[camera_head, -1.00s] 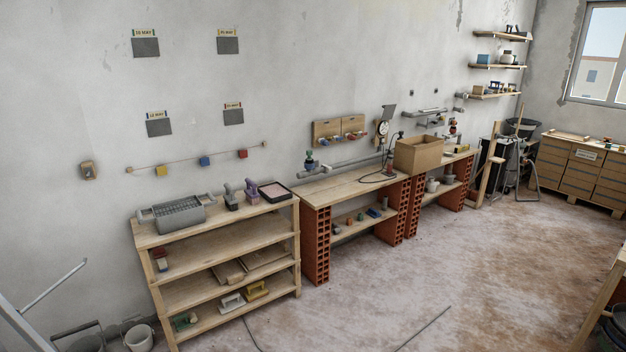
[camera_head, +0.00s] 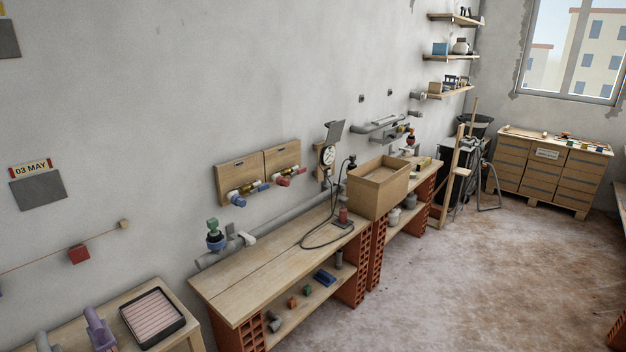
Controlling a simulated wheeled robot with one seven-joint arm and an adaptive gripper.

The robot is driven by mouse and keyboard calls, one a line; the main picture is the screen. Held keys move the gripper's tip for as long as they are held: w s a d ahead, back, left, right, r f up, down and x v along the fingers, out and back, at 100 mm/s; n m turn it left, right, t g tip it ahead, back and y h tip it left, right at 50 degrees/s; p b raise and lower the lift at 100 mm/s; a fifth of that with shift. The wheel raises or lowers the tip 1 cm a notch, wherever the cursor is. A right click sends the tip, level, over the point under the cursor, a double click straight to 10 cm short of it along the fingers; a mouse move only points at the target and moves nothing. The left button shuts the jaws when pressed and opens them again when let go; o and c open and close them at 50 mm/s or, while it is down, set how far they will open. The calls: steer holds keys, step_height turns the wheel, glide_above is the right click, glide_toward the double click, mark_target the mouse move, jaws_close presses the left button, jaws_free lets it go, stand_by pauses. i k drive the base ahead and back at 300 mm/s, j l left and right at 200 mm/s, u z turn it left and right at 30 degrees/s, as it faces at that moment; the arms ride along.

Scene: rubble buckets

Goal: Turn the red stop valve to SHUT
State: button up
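Two small valves are mounted on wooden boards on the wall above the workbench. The red stop valve (camera_head: 284,181) is on the right-hand board (camera_head: 282,160), and a blue-handled valve (camera_head: 238,199) is on the left-hand board (camera_head: 238,178). Both have brass-coloured bodies. The red handle is too small to read its setting, and no SHUT mark can be read. My gripper is not in view.
A workbench (camera_head: 270,250) on red hollow bricks stands below the valves. A grey pipe, a gauge (camera_head: 328,156) with a cable, and a cardboard box (camera_head: 378,189) are near its right part. The floor (camera_head: 440,280) in front is clear.

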mark_target(301, 170)
steer(key=i+l+u, duration=0.35)
steer(key=i, duration=0.4)
steer(key=i+l+u, duration=0.3)
steer(key=i+l, duration=0.35)
steer(key=i+l+z, duration=0.25)
steer(key=i+l, duration=0.4)
steer(key=l, duration=0.15)
